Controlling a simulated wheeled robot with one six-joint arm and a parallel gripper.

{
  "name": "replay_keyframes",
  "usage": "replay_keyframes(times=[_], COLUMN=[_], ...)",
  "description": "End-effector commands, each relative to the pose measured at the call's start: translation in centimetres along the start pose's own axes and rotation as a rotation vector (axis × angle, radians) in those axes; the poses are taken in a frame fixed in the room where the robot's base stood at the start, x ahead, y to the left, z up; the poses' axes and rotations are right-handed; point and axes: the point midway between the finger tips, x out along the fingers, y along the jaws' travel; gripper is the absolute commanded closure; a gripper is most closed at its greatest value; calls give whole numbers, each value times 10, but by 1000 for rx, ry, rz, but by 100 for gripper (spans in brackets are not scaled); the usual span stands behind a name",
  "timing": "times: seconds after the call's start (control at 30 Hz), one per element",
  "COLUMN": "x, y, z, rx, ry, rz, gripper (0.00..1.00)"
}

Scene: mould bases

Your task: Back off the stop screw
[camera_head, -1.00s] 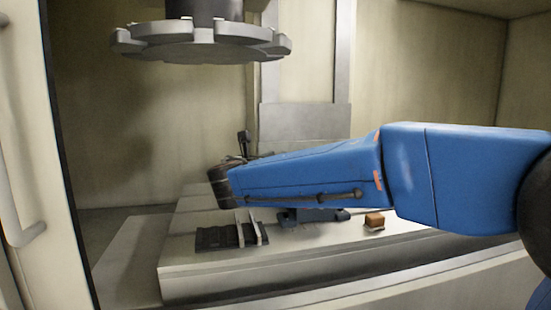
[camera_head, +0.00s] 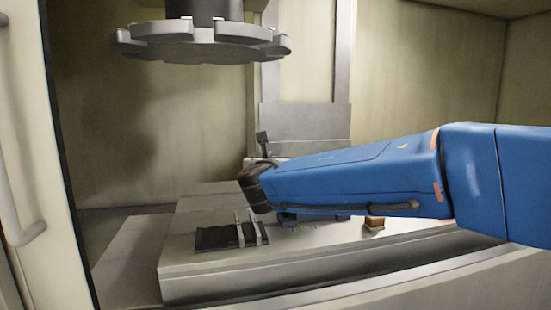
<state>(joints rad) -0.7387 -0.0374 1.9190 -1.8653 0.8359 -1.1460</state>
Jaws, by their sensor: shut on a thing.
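My blue arm reaches in from the right, over the grey machine bed, and ends in a black wrist (camera_head: 256,188). A small dark bracket sticks up behind the wrist and looks like part of my arm's end. The jaws of my gripper are hidden behind the wrist and arm. I cannot make out the stop screw. A low dark-blue block on the bed (camera_head: 287,220) shows partly under my arm, and the rest of it is covered.
A black plate (camera_head: 213,238) with two light upright strips (camera_head: 239,229) lies on the bed (camera_head: 190,282). A small brown block (camera_head: 374,223) sits under the arm at the right. A grey toothed disc (camera_head: 200,45) hangs above.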

Motion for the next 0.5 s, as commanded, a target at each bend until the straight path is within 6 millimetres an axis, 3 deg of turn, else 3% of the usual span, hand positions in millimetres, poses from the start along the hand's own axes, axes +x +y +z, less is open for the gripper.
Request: replay_keyframes(times=[0.13, 0.17, 0.23, 0.5], x=[0, 0, 0, 0], y=[0, 0, 0, 0], z=[1, 0, 0, 0], rx=[0, 0, 0, 0], ry=[-1, -1, -1, 0], rz=[0, 0, 0, -1], gripper=[100, 77, 63, 63])
